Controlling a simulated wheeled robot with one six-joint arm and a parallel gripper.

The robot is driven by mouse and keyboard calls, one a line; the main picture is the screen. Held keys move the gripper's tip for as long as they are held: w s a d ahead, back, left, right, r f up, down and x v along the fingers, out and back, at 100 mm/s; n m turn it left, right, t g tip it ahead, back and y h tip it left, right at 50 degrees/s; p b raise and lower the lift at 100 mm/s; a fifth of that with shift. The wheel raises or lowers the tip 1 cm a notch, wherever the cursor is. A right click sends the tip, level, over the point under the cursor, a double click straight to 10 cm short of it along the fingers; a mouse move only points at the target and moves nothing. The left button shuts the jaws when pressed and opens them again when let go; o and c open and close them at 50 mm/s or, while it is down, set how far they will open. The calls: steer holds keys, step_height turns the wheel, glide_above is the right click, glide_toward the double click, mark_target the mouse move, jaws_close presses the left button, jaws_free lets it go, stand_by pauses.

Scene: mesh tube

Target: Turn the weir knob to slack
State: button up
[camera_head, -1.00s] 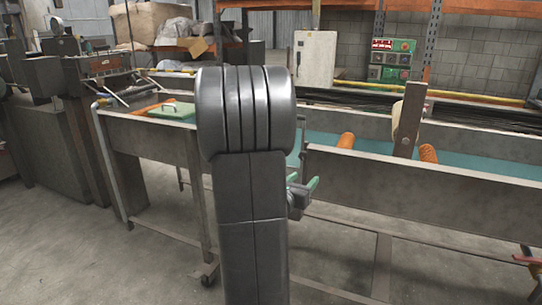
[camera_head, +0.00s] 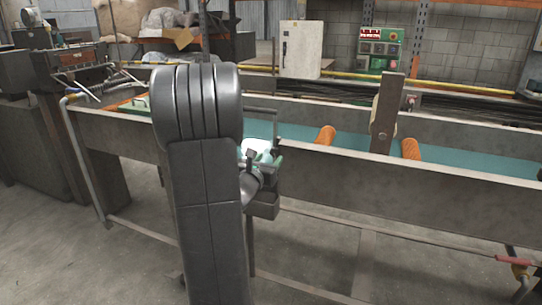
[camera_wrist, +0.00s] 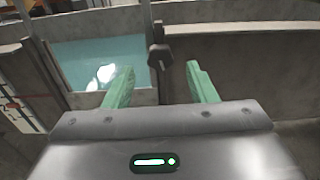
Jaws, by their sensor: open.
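A dark, faceted knob (camera_wrist: 159,56), which looks like the weir knob, sits at the end of the trough wall in the wrist view. It lies ahead of my gripper (camera_wrist: 160,68), between the lines of its two green fingers. The fingers are apart and do not touch the knob. I cannot read any slack mark or the knob's setting. In the head view my gripper (camera_head: 264,160) is at the near trough wall, partly hidden by my arm. I cannot make out the knob there.
The long trough (camera_head: 400,193) with teal water runs across, its near wall close to my gripper. A pale plate with red marks (camera_wrist: 14,108) is at left. The floor in front is clear.

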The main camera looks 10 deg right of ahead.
mark_target(274, 153)
steer(key=shift+x, duration=1.5)
steer(key=shift+c, duration=0.2)
steer(key=c, duration=0.9)
steer(key=shift+c, duration=0.2)
